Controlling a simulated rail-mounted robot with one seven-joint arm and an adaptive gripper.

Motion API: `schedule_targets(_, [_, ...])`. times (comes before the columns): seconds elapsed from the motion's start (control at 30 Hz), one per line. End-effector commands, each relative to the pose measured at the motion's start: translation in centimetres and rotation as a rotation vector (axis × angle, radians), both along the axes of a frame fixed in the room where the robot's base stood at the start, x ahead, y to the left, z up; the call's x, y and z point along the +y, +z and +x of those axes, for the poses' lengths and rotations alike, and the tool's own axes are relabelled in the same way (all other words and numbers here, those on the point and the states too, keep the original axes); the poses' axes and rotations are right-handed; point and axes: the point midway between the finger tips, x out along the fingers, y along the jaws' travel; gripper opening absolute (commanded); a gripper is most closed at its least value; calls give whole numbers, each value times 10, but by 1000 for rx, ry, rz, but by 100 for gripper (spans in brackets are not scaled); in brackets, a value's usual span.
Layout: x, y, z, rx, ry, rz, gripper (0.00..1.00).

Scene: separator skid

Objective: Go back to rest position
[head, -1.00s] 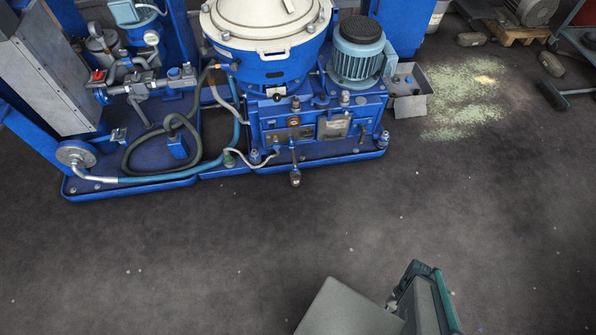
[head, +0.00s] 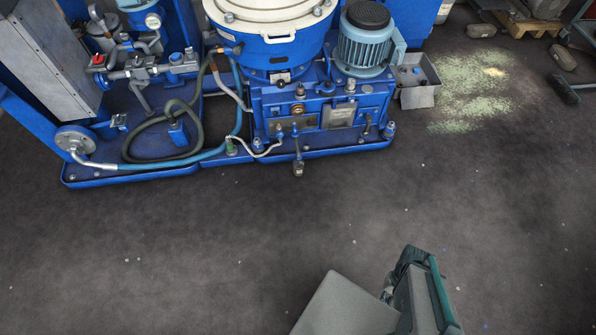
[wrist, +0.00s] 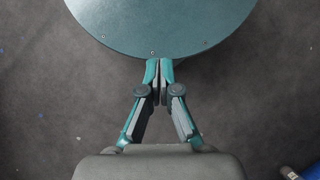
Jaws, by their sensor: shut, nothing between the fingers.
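My gripper (wrist: 160,78) shows in the wrist view with its two fingers together and nothing between them. In the head view grey and teal parts of my arm reach in at the bottom edge, right of the middle. I cannot make out the fingertips there. The blue separator skid (head: 330,155) stands at the top of the head view, apart from my arm.
The skid carries a white-lidded separator bowl (head: 268,22), a motor (head: 365,45) and a dark hose (head: 190,150). A grey open box (head: 418,92) stands beside it. Pale green granules (head: 475,95) lie on the floor. The floor (head: 200,250) before the skid is clear.

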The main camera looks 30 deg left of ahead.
Motion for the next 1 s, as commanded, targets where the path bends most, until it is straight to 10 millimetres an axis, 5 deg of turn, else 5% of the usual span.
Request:
schedule_targets(0.03, [8,-26,12,-18,32,3,0])
schedule_targets(0.5, [90,-134,149,-268,453,-22,0])
schedule_targets(0.77, [163,-171,232,-447,797,-16,0])
schedule_targets(1.0, [246,-187,298,-603,1146,-14,0])
